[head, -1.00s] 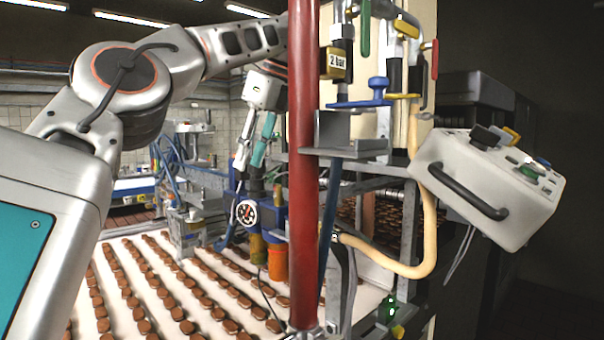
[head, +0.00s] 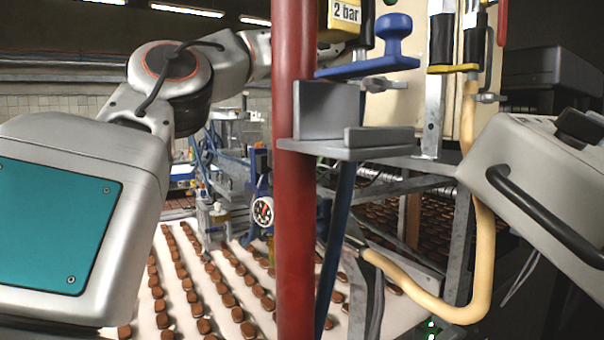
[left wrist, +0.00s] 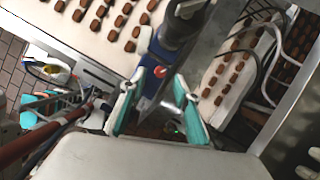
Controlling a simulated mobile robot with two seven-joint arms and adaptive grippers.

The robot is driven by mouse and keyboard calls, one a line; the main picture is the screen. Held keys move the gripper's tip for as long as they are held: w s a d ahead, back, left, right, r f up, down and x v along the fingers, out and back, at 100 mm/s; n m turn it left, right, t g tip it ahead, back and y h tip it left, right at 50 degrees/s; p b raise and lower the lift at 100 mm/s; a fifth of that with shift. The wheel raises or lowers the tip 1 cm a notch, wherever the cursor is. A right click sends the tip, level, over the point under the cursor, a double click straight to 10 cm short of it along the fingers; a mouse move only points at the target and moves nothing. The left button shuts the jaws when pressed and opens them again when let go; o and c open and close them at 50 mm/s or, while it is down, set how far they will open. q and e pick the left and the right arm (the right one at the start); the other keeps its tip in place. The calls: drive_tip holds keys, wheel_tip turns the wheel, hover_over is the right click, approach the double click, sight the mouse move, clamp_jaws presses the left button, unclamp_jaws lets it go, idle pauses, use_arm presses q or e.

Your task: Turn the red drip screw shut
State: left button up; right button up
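My left gripper (left wrist: 158,106) shows in the left wrist view with two teal-and-white fingers standing apart. A blue body with a small red-and-white round face (left wrist: 160,72) lies just past the fingertips, under a dark grey cylinder. A silvery piece is close to the right finger; I cannot tell if they touch. In the head view my left arm reaches behind the red post and the gripper is hidden. A round dial (head: 262,212) shows left of the post. My right gripper is not in view.
A thick red post (head: 295,180) stands close in front, with a grey metal shelf (head: 375,149) on it. A white control box (head: 540,180) with a black handle is at right. A cream hose (head: 435,302) loops beneath. Rows of biscuits (head: 190,283) lie on the pale belt below.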

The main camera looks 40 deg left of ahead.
use_arm(q)
drive_tip(key=shift+x, duration=1.55)
clamp_jaws()
drive_tip(key=shift+m, duration=0.3)
